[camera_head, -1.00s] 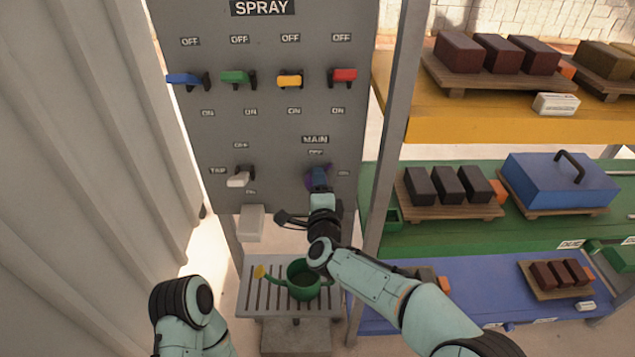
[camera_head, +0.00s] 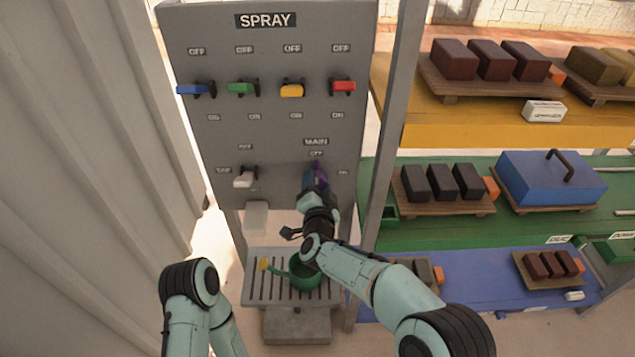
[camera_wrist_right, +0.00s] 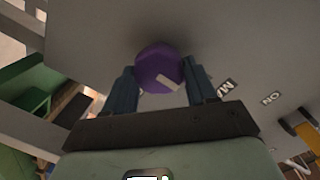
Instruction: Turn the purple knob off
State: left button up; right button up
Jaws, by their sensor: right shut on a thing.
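The purple knob (camera_head: 321,172) sits below the MAIN label on the grey spray panel, mostly hidden behind my right gripper (camera_head: 314,184) in the head view. In the right wrist view the round purple knob (camera_wrist_right: 158,67), with a pale pointer mark, lies between the two fingers of my right gripper (camera_wrist_right: 160,82). The fingers are shut on its sides. An OFF label (camera_head: 316,154) is above the knob and an ON label (camera_head: 343,173) is to its right. My left arm is at the lower left; its gripper is not visible.
Blue (camera_head: 194,90), green (camera_head: 241,88), yellow (camera_head: 291,91) and red (camera_head: 343,86) levers line the panel above. A white tap lever (camera_head: 244,179) is to the left. A green watering can (camera_head: 303,274) stands on the slatted stand below. Shelves with blocks are on the right.

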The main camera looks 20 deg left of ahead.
jog(key=shift+n, duration=0.3)
dwell(0.4)
jog(key=o, duration=1.1)
jog(key=shift+c, duration=0.2)
jog(key=shift+s, duration=0.1)
jog(key=b+v, duration=0.1)
jog(key=v, duration=1.2)
jog(key=shift+s+d, duration=0.1)
